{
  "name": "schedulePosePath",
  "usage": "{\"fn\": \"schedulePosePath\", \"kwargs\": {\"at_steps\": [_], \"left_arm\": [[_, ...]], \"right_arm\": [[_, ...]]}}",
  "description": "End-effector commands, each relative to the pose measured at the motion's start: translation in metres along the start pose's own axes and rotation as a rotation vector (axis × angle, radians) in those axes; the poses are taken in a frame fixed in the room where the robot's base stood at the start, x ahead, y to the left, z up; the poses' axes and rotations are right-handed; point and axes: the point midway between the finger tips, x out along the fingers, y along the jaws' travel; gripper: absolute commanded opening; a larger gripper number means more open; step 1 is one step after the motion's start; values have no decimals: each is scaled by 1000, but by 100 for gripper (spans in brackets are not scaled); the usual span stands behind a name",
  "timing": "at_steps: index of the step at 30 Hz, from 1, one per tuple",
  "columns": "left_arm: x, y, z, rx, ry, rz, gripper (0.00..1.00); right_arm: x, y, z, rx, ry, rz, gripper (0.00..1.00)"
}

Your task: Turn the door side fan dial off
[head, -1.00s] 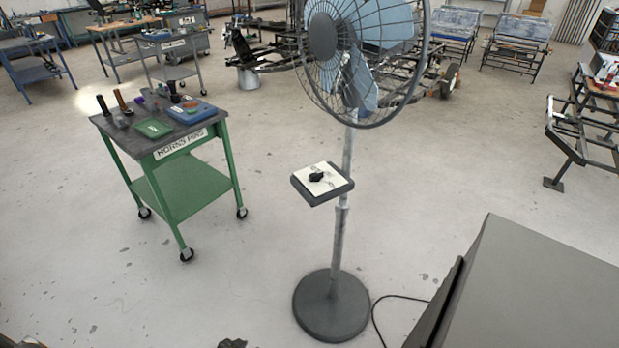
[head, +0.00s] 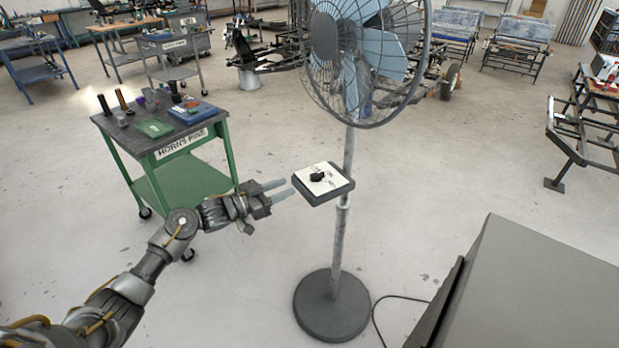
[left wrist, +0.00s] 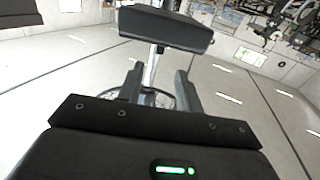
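The fan (head: 365,55) stands on a grey pole with a round base (head: 331,305). A flat control box (head: 325,195) with a pale top is fixed to the pole, and the black dial (head: 317,177) sits on that top. My left gripper (head: 281,190) is open and empty, just left of the box, with its fingers pointing at it. In the left wrist view, the box's dark side (left wrist: 165,27) lies beyond the two spread fingers (left wrist: 159,80); the dial is hidden there. My right gripper is not in view.
A green cart (head: 185,185) with tools and trays stands behind my left arm. A large grey cabinet-like block (head: 530,290) fills the lower right. A black cable (head: 385,310) lies on the floor. Floor around the fan base is mostly clear.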

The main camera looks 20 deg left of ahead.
Motion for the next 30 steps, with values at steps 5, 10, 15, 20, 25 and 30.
{"fn": "schedulePosePath", "kwargs": {"at_steps": [5, 10, 15, 20, 25, 30], "left_arm": [[35, 0, -3, -2, 3, 0, 35], [65, 0, -2, -1, 0, 0, 35], [85, 0, -1, 0, 1, -1, 35], [92, 0, 0, 0, -1, -2, 35], [93, 0, 0, 1, -1, -1, 35], [93, 0, 0, 1, -1, -1, 25]], "right_arm": [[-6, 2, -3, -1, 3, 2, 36], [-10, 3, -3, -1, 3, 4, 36], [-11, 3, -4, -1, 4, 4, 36], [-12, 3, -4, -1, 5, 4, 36], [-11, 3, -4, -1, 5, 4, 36], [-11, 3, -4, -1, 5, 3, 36]]}}
